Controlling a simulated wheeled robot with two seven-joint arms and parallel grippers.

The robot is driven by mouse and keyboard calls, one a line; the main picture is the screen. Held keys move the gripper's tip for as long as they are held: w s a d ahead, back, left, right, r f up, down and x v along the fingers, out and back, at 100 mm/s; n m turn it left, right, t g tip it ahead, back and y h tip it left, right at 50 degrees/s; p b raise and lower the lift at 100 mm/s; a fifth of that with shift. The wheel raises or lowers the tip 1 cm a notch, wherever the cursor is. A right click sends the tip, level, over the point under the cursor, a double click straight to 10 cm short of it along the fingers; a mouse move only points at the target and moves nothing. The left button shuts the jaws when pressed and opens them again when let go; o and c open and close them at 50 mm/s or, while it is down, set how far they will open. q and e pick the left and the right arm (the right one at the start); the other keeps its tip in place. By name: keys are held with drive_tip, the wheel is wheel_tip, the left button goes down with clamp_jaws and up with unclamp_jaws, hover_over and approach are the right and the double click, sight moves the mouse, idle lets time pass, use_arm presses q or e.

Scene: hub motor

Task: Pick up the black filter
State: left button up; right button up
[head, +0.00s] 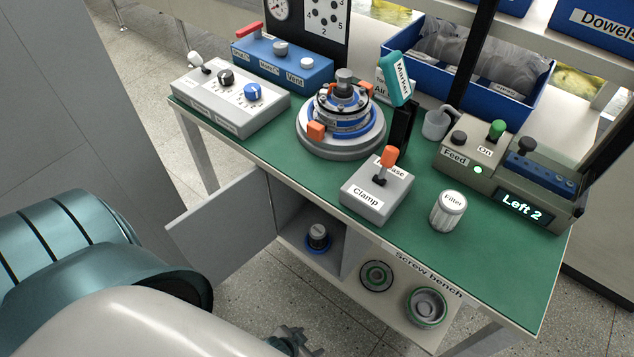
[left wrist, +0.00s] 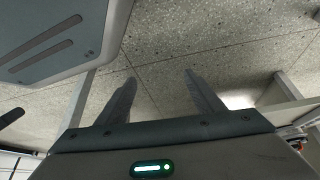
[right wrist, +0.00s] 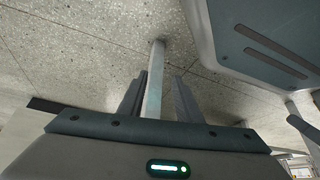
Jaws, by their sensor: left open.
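A black cylinder with a pale label on top stands upright on a blue ring (head: 318,250) in the open cabinet under the bench; it looks like the black filter (head: 318,236). A pale ribbed canister labelled Filter (head: 449,212) stands on the green bench top. My left gripper (head: 298,341) shows only in part at the bottom edge of the head view, below and apart from the cabinet. In the left wrist view its fingers (left wrist: 158,80) are apart with only floor between. In the right wrist view my right gripper (right wrist: 159,82) has its fingers apart and looks empty.
The cabinet door (head: 225,228) is swung open to the left. Two round parts lie on the lower shelf (head: 398,307). The bench top (head: 500,275) carries a clamp box (head: 370,200), a round fixture (head: 340,140) and control boxes. Its front right area is clear.

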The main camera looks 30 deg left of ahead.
use_arm(q)
drive_tip(key=w+a+r+n+p, duration=0.1)
drive_tip(key=w+a+r, duration=0.2)
drive_tip(key=w+r, duration=0.15)
drive_tip(key=w+a+r+p, duration=0.1)
drive_tip(key=w+a+r, duration=0.15)
drive_tip(key=r, duration=0.35)
drive_tip(key=w+a+r+n+y+p, duration=0.1)
drive_tip(key=w+a+r+p, duration=0.1)
drive_tip(key=r, duration=1.2)
drive_tip(key=w+a+r+n+t+y+p, duration=0.1)
drive_tip(key=w+a+r, duration=0.3)
drive_tip(key=r, duration=1.1)
drive_tip(key=shift+w+r+n+p, duration=0.2)
drive_tip(key=shift+w+n+p, duration=0.1)
drive_tip(key=shift+p, duration=0.4)
use_arm(e)
drive_tip(key=s+d+f+g, duration=0.1)
drive_tip(key=s, duration=0.7)
drive_tip(key=shift+s+d, duration=0.15)
drive_tip(key=shift+s, duration=0.15)
use_arm(q)
approach(316, 228)
drive_tip(key=x, duration=0.4)
drive_tip(key=shift+w+f, duration=0.25)
drive_tip(key=shift+f, duration=0.1)
use_arm(e)
drive_tip(key=shift+s+d, duration=0.15)
drive_tip(key=shift+s, duration=0.25)
